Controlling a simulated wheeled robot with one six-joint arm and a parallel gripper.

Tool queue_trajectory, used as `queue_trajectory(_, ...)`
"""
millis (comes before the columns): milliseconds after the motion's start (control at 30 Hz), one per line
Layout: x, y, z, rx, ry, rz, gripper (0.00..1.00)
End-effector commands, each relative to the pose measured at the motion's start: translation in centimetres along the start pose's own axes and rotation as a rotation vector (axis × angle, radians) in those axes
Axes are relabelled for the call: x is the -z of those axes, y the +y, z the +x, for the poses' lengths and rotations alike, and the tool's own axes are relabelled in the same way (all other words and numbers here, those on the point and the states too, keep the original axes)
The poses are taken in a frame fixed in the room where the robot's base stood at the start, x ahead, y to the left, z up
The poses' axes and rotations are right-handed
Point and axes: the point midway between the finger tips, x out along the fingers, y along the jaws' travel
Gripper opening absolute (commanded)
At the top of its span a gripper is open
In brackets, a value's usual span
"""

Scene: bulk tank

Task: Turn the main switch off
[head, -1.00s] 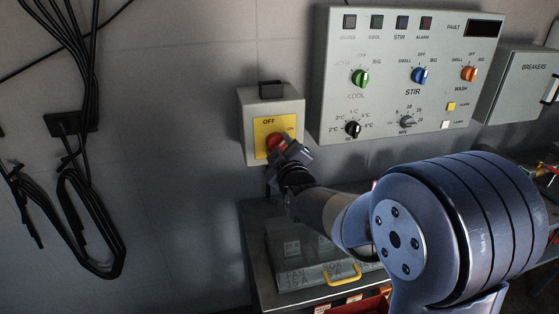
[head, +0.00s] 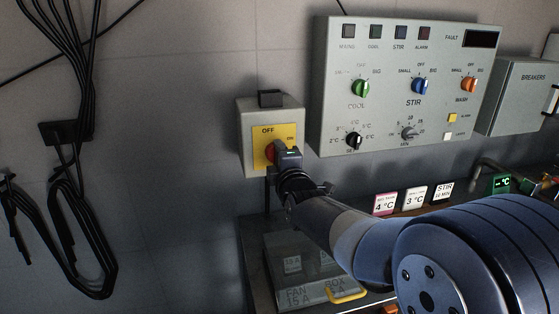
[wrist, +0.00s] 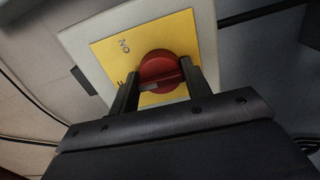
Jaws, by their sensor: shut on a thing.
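The main switch is a grey box (head: 285,112) on the wall with a yellow plate (head: 259,141) and a red knob (head: 269,153). OFF is printed at the top of the plate and ON at its right in the head view. My gripper (head: 276,154) reaches the knob from the lower right and partly hides it. In the wrist view the red knob (wrist: 159,68) sits between the two fingers of my gripper (wrist: 160,82), which are shut on it. The knob's exact pointing direction is hard to tell.
A control panel (head: 385,124) with several coloured knobs hangs to the right, beside a breakers box (head: 512,103). Black cables (head: 72,170) hang on the left wall. Below is a bench with a grey lidded box (head: 308,268) and small label cards (head: 415,197).

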Motion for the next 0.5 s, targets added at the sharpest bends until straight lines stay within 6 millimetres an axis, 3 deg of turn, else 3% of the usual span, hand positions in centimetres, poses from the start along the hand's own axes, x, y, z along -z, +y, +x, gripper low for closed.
queue_trajectory(500, 0.04, -0.02, 0.01, 0.001, 0.001, -0.035, 0.23)
